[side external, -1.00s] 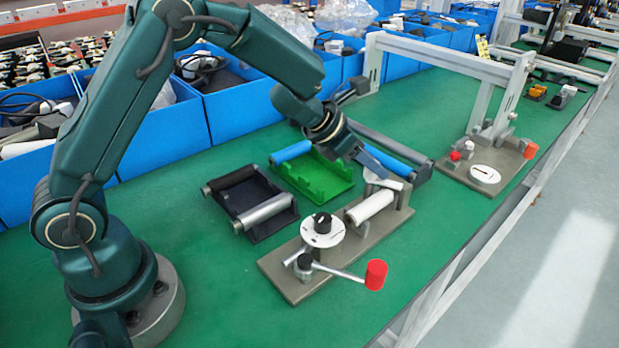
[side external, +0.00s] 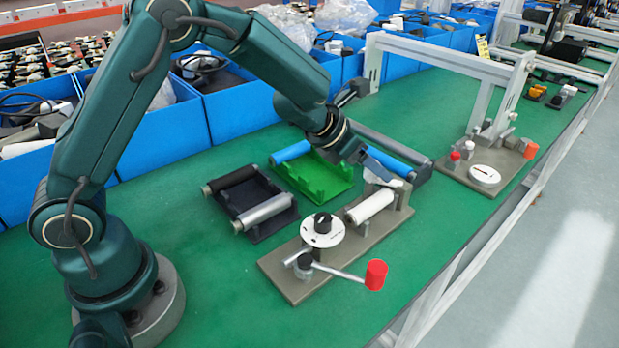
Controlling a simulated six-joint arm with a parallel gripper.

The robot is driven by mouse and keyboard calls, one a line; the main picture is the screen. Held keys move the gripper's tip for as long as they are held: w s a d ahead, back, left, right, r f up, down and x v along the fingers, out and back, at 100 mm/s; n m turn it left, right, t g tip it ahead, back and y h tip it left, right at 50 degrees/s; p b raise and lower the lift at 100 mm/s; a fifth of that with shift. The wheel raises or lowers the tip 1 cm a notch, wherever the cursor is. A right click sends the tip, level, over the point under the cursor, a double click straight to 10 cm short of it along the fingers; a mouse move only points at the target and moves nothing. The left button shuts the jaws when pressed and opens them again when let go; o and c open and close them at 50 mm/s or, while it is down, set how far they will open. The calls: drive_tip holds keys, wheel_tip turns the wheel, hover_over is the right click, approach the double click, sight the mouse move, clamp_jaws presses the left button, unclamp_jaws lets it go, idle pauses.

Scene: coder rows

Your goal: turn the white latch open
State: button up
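The white latch (side external: 372,177) is at the far end of the grey-brown fixture (side external: 383,231), by the upright block behind the white roller (side external: 370,206). It is small and partly hidden by my gripper. My gripper (side external: 392,171) is low at the latch, its blue-grey fingers pointing down and right across it. They look in contact or very close; I cannot tell which. The finger gap is not clear, so I cannot tell whether it is open or shut.
The fixture also carries a white dial (side external: 322,230) with a black knob and a crank with a red handle (side external: 376,275). Green (side external: 318,180) and black (side external: 250,205) roller trays lie left of it. A grey gantry (side external: 450,62) stands behind; blue bins line the back.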

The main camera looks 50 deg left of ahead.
drive_tip(key=shift+v, duration=2.6)
